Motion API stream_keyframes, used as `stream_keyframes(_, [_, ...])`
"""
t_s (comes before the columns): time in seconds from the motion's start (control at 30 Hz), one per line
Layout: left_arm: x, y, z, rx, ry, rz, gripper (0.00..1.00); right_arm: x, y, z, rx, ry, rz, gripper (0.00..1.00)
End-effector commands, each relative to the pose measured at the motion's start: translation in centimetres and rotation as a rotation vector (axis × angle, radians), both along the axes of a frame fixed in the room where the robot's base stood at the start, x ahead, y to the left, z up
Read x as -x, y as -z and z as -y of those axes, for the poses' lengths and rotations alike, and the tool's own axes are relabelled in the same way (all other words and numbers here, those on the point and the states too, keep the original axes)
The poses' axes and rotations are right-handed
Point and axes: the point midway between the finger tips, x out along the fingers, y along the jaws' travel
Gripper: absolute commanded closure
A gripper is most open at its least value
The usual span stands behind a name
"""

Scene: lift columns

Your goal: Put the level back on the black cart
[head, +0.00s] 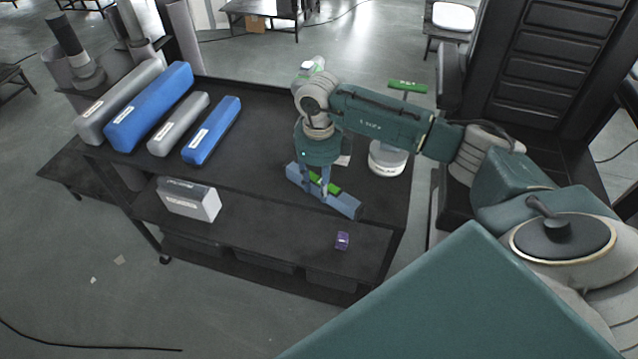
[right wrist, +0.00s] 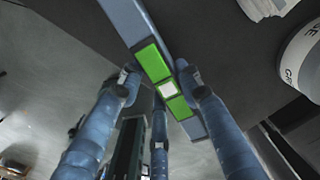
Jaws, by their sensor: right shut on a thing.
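The level is a blue bar (head: 345,206) with bright green windows, held near its middle by my right gripper (head: 324,186). In the right wrist view the level (right wrist: 153,62) runs between the fingers of my right gripper (right wrist: 160,83), with a white patch between its green windows. In the head view the level overlaps the front edge of the black cart's top (head: 262,118). I cannot tell whether it touches the cart. My left gripper is not in view.
Blue and grey bars (head: 150,105) lie at the left of the cart top. A white tub (head: 388,160) stands right of my gripper. A grey box (head: 190,200) and a small purple object (head: 342,240) sit on the lower shelf. The middle of the top is clear.

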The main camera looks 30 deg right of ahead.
Motion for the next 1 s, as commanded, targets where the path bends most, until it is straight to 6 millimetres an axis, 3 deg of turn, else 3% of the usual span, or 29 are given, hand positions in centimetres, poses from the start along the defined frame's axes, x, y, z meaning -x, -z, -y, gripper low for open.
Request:
stream_keyframes(0.13, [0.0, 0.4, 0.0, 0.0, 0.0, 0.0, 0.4, 0.0, 0.3, 0.0, 0.0, 0.0, 0.001, 0.99])
stream_keyframes(0.17, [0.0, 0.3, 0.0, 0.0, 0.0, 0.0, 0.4, 0.0, 0.3, 0.0, 0.0, 0.0, 0.0, 0.62])
stream_keyframes(0.23, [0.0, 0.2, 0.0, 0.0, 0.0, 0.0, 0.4, 0.0, 0.2, 0.0, 0.0, 0.0, 0.0, 0.48])
stream_keyframes(0.67, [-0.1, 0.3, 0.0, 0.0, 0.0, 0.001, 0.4, -0.1, -0.7, 0.0, 0.0, 0.0, 0.002, 0.47])
stream_keyframes(1.0, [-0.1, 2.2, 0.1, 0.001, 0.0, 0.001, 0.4, -0.2, -7.5, 0.0, 0.0, -0.001, 0.006, 0.47])
